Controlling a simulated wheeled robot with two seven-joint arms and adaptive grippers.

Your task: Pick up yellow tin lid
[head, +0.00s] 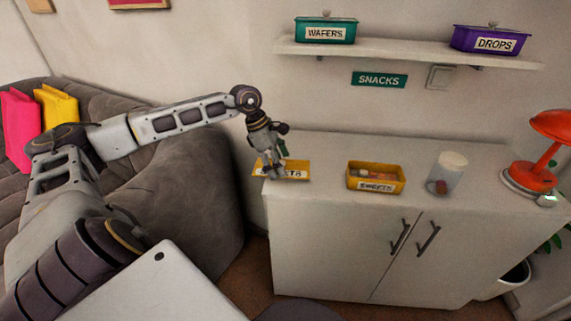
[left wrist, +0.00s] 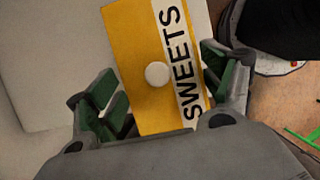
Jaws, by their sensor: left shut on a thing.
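The yellow tin lid (head: 299,164), with a white SWEETS label, is at the left end of the cabinet top. My left gripper (head: 271,173) is over its left part and hides some of it. In the left wrist view the lid (left wrist: 137,62), with a round white knob, lies between the green-padded fingers, and my left gripper (left wrist: 165,95) is shut on it. I cannot tell whether the lid touches the cabinet top. The open yellow SWEETS tin (head: 375,178), with small things inside, stands to the right. My right gripper is not in view.
A whitish cylinder (head: 452,168) with a dark red item at its base and a red lamp (head: 535,170) stand further right on the white cabinet (head: 330,220). Above, a shelf (head: 400,54) holds a teal WAFERS tin (head: 326,30) and a purple DROPS tin (head: 490,41). A grey sofa (head: 190,190) is left.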

